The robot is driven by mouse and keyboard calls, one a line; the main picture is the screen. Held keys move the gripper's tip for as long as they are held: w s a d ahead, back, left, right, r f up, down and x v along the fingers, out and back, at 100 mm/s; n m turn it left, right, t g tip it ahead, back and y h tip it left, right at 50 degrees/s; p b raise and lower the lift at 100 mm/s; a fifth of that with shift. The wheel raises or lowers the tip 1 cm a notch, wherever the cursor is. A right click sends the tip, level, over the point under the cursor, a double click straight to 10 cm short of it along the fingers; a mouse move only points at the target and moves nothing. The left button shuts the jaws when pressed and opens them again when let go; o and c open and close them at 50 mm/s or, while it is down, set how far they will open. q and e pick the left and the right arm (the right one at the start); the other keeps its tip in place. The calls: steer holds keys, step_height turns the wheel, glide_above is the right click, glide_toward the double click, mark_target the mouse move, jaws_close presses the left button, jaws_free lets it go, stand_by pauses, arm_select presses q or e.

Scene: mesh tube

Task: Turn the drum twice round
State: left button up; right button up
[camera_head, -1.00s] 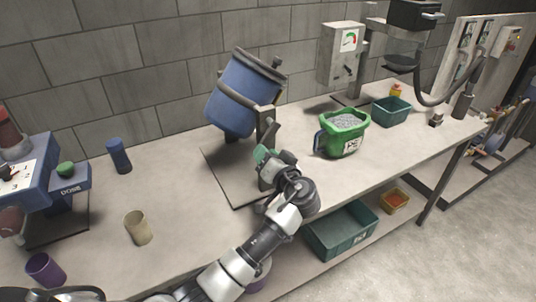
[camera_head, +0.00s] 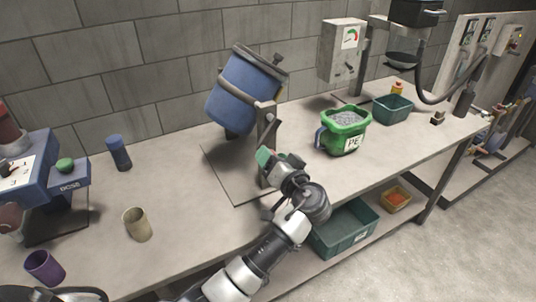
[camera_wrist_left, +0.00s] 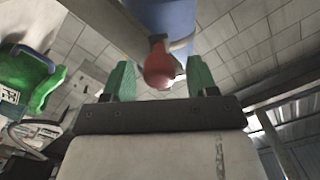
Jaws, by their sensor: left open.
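The blue drum (camera_head: 243,92) hangs tilted in its grey stand (camera_head: 267,135) on the bench, its lidded end up and to the right. My left gripper (camera_head: 267,160) is open, low in front of the stand. In the left wrist view, a red knob (camera_wrist_left: 159,66) shows between the two green fingers of my left gripper (camera_wrist_left: 161,77), with a gap on each side. The drum's blue underside (camera_wrist_left: 165,14) shows beyond the knob. In the head view my gripper and wrist hide the knob.
A green bucket of grey granules (camera_head: 343,132) stands right of the stand, with a teal bin (camera_head: 393,108) behind. A beige cup (camera_head: 137,224), purple cup (camera_head: 44,267) and blue cylinder (camera_head: 118,153) stand left. The bench is clear between them and the stand's base plate.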

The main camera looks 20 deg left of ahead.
arm_select(q)
steer(key=b+v, duration=0.1)
steer(key=v, duration=0.7)
steer(key=shift+b, duration=0.35)
steer(key=shift+a, duration=0.1)
